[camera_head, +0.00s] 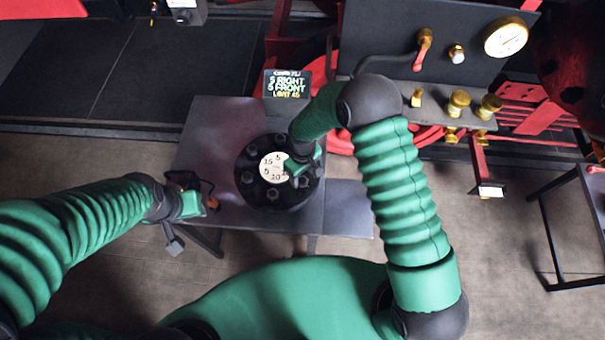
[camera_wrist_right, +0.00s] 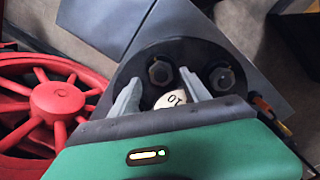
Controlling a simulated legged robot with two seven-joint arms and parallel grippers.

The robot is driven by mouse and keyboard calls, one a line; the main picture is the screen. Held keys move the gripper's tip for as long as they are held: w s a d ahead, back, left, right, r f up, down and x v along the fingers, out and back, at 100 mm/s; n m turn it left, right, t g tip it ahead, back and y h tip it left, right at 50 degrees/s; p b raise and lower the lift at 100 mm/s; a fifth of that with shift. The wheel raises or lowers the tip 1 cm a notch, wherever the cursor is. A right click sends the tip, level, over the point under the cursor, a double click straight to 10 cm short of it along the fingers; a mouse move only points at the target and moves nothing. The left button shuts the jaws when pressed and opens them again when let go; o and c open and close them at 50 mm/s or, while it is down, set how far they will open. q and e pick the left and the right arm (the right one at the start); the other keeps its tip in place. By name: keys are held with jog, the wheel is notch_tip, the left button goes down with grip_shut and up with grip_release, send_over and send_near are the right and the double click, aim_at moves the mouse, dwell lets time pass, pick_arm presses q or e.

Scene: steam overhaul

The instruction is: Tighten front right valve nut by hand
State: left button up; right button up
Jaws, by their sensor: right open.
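A round black valve flange (camera_head: 252,196) with several dark nuts around a white numbered dial (camera_head: 273,167) sits on the grey table. My right gripper (camera_head: 298,168) is over the flange's right side and covers part of it. In the right wrist view my right gripper (camera_wrist_right: 162,88) is open, its two grey fingers apart with part of the dial (camera_wrist_right: 171,99) showing between them. One nut (camera_wrist_right: 160,73) shows just beyond the fingertips, another nut (camera_wrist_right: 222,79) to the right; no nut is gripped. My left gripper (camera_head: 190,199) is at the table's left edge, its jaws unclear.
A small display (camera_head: 287,84) with lit text stands behind the flange. A panel with brass valves (camera_head: 458,102) and a gauge (camera_head: 506,37) is at the back right. A red spoked wheel (camera_wrist_right: 57,103) is at left in the right wrist view.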

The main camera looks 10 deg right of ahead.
notch_tip(320, 180, down, 2)
jog(key=shift+s, duration=0.1)
jog(key=shift+a, duration=0.1)
grip_shut()
